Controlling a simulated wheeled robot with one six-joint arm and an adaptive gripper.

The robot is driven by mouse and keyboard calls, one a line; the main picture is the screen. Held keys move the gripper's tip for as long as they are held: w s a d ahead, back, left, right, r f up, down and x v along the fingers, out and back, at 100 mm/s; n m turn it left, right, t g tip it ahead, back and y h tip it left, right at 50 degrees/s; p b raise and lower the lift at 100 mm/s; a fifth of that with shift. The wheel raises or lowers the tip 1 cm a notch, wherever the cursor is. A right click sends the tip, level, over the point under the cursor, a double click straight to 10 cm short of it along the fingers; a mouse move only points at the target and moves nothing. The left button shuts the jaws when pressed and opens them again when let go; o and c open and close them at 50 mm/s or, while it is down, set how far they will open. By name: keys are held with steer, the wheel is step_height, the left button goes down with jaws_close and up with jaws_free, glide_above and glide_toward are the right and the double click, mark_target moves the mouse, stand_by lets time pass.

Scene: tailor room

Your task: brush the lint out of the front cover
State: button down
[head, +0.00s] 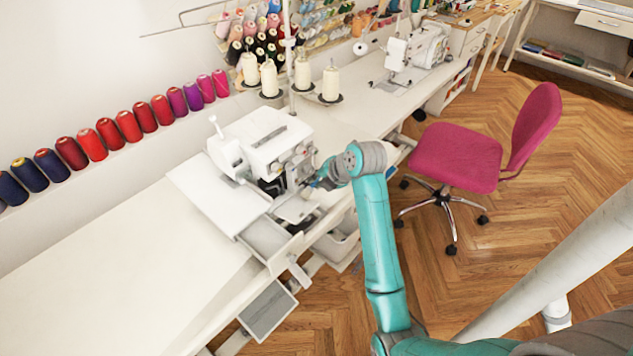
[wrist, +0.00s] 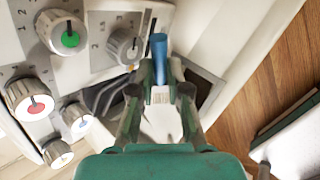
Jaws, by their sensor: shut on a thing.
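A white overlock sewing machine (head: 262,145) stands on the white table. Its front faces my arm. A dark recess shows low on the front, with dark looper parts (wrist: 105,95) beside my fingers in the wrist view. A light panel, which looks like the lowered front cover (head: 296,208), sits below it. My gripper (head: 322,180) is at the machine's right front. In the wrist view my gripper (wrist: 160,85) is shut on a slim blue-handled tool (wrist: 158,48), seemingly the brush. Its bristles are hidden, and I cannot tell whether it touches the cover. No lint can be made out.
Several dials (wrist: 62,32) on the machine's front are close to my fingers on the left. A pink chair (head: 456,155) stands to the right. The table's left part is clear.

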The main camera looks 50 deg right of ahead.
steer(key=shift+s+a, duration=0.1)
steer(key=shift+a, duration=1)
steer(key=shift+s+a+r, duration=0.1)
steer(key=shift+s+r, duration=0.2)
steer(key=shift+s, duration=0.5)
steer(key=shift+s+a+r, duration=0.1)
steer(key=shift+s+r, duration=0.15)
steer(key=shift+s, duration=0.5)
steer(key=shift+s+a, duration=0.15)
steer(key=shift+a, duration=1.75)
steer(key=shift+d, duration=1.15)
steer(key=shift+a, duration=1.1)
steer(key=shift+w+r, duration=0.3)
steer(key=shift+r, duration=0.55)
steer(key=shift+w+r, duration=0.3)
steer(key=shift+r, duration=0.5)
steer(key=shift+w+r, duration=0.3)
steer(key=shift+r, duration=0.55)
